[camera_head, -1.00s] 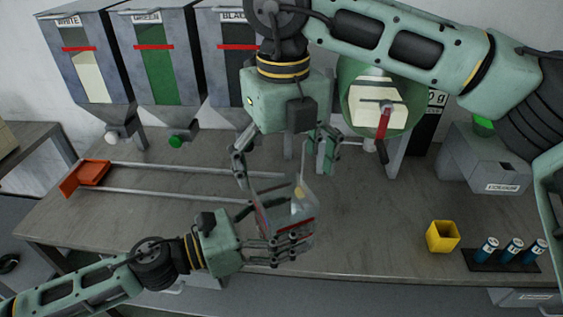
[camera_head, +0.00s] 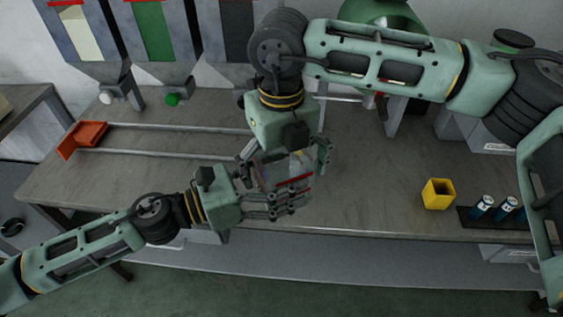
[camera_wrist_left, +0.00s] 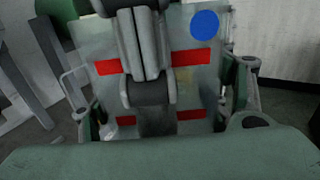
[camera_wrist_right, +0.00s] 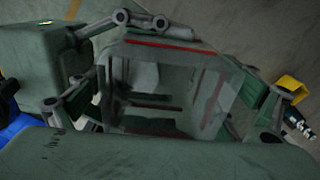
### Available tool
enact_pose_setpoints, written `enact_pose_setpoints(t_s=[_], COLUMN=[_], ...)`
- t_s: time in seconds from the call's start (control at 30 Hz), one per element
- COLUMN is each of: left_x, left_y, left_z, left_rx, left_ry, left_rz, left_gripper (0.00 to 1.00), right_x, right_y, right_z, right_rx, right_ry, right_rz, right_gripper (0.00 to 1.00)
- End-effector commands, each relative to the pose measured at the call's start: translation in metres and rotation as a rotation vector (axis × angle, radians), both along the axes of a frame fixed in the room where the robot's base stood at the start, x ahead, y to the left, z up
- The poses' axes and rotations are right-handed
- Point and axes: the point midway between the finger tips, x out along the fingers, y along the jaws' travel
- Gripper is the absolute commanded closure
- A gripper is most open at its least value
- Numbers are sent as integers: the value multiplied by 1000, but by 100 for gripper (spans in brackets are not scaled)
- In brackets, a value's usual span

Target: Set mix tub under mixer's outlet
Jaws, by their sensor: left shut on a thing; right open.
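The mix tub (camera_head: 272,170) is a clear tub with red stripes, held above the front part of the bench. In the left wrist view the tub (camera_wrist_left: 190,85) shows red marks and a blue disc. My left gripper (camera_head: 288,201) is shut on it from the left. My right gripper (camera_head: 284,160) points down over the tub, open, with its fingers to either side. In the right wrist view I look into the tub (camera_wrist_right: 165,85) between the fingers; a small amount of something dark shows inside. The green mixer (camera_head: 385,12) at the back is largely hidden by my right arm.
An orange scoop-like tray (camera_head: 82,138) sits at the left end of two rails on the bench (camera_head: 110,185). A yellow cup (camera_head: 438,194) and a dark rack (camera_head: 480,222) with blue cylinders stand at the right. Hoppers line the back.

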Motion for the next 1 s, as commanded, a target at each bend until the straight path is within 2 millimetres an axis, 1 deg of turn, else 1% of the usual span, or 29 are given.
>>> enact_pose_setpoints(t_s=[0.07,0.6,0.63,0.87,1.0], left_x=[0,0,0,0,0], left_y=[0,0,0,0,0], left_z=[0,1,1,1,0], left_rx=[0,-1,-1,-1,-1], left_ry=[0,-2,-2,0,0], left_rz=[0,-1,-1,0,0], left_gripper=[56,56,27,7,7], right_x=[0,-1,-1,-1,0], right_y=[0,1,1,1,0], right_z=[0,0,0,0,0], right_rx=[0,3,3,2,1], right_ry=[0,3,3,1,0], right_rz=[0,3,4,2,1], right_gripper=[8,55,55,56,56])
